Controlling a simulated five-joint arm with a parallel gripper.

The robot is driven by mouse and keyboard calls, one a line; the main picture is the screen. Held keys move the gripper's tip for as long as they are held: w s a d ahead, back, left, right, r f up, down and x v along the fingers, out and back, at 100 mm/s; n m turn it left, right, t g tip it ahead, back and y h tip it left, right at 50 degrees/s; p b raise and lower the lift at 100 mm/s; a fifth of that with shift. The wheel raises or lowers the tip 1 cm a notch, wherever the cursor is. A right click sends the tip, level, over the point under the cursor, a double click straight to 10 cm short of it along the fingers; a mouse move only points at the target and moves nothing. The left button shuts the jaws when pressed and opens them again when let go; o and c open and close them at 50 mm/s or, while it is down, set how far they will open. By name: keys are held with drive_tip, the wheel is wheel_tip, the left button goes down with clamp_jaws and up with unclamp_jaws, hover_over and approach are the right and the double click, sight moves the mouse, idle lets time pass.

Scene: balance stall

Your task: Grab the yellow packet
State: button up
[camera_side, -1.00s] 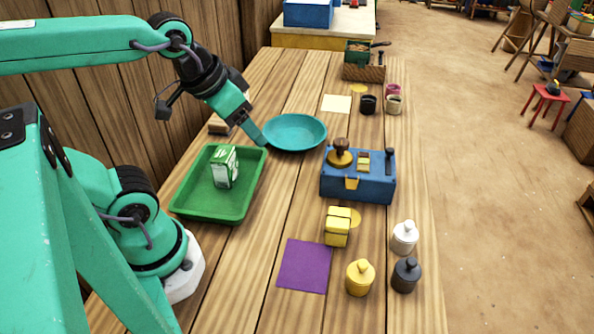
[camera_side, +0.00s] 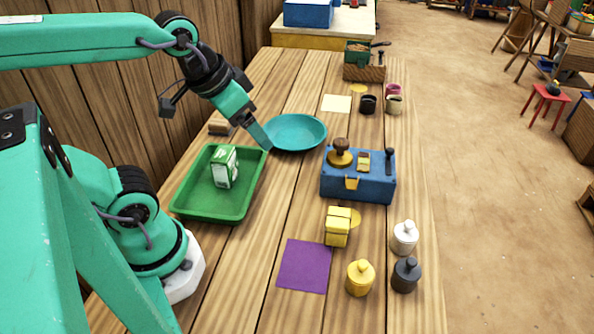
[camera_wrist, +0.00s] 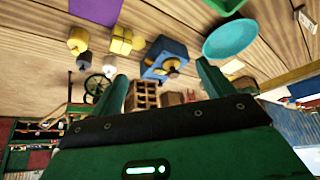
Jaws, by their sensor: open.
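In the wrist view the yellow packet (camera_wrist: 121,40) shows near the top, left of the middle. My gripper (camera_side: 268,146) is above the table by the near left rim of the teal dish, well behind and left of the packet in the side view. In the wrist view its two fingers (camera_wrist: 160,85) stand apart with nothing held between them.
A blue box (camera_side: 357,188) with a knob stands behind the packet. A green tray (camera_side: 243,205) holds a green and white carton (camera_side: 224,167). The teal dish (camera_side: 297,147), purple square (camera_side: 290,278) and yellow (camera_side: 360,279), black (camera_side: 406,275) and white (camera_side: 404,238) weights are also on the table.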

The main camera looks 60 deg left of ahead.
drive_tip(key=w+d+f+m+g, duration=0.3)
drive_tip(key=w+d+f+m, duration=0.25)
drive_tip(key=w, duration=0.25)
drive_tip(key=m+g, duration=0.2)
drive_tip(key=m, duration=0.1)
hover_over(339, 217)
drive_tip(key=f, duration=0.9)
drive_tip(key=shift+a+f, duration=0.25)
drive_tip(key=shift+a, duration=0.1)
drive_tip(key=shift+w+d+f+m, duration=0.1)
drive_tip(key=shift+d+f+m, duration=0.15)
drive_tip(key=shift+f, duration=0.15)
drive_tip(key=shift+f, duration=1.3)
drive_tip(key=shift+f, duration=2.6)
drive_tip(key=shift+c, duration=0.4)
drive_tip(key=c, duration=1.1)
